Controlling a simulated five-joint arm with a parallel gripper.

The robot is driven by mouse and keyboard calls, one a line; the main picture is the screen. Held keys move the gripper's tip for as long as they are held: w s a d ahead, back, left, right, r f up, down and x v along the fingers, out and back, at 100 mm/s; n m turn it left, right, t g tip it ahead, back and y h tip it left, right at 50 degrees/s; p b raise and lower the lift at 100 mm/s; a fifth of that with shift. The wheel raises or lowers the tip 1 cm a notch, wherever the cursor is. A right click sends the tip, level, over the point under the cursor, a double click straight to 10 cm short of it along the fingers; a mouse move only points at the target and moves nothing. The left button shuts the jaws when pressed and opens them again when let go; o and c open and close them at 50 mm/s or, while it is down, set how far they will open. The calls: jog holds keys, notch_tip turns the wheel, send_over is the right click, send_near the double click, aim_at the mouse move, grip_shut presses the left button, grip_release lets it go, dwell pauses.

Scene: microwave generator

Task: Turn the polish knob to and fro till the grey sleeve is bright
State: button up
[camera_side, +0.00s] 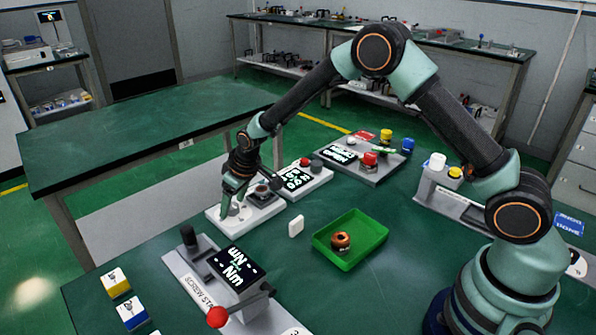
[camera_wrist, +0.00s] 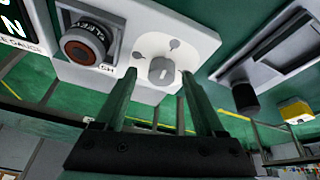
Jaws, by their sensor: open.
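The polish knob (camera_wrist: 162,70) is a small round grey knob with a raised grip, on a white dial with dark marks. My gripper (camera_wrist: 158,80) is open, its two fingers on either side of the knob; contact cannot be told. In the side view my gripper (camera_side: 234,197) points down over the white polish unit (camera_side: 217,222) and mostly hides the knob. Beside the dial, a black round holder (camera_wrist: 104,30) with lettering and an orange-red ring holds a dull grey round piece (camera_wrist: 78,52), seemingly the sleeve.
A green tray (camera_side: 373,257) with a copper-coloured ring (camera_side: 341,241) stands to the right of the polish unit. A white block (camera_side: 296,227) lies between them. The screw station (camera_side: 197,277) with its red-balled lever (camera_side: 217,317) is in front. A gauge unit (camera_side: 318,178) stands behind.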

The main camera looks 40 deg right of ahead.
jog(key=v, duration=1.2)
jog(key=m+g, duration=0.4)
jog(key=m, duration=0.5)
send_over(232, 206)
jog(key=shift+h, duration=0.4)
notch_tip(232, 206, down, 11)
jog(key=shift+w+f, duration=0.1)
grip_shut()
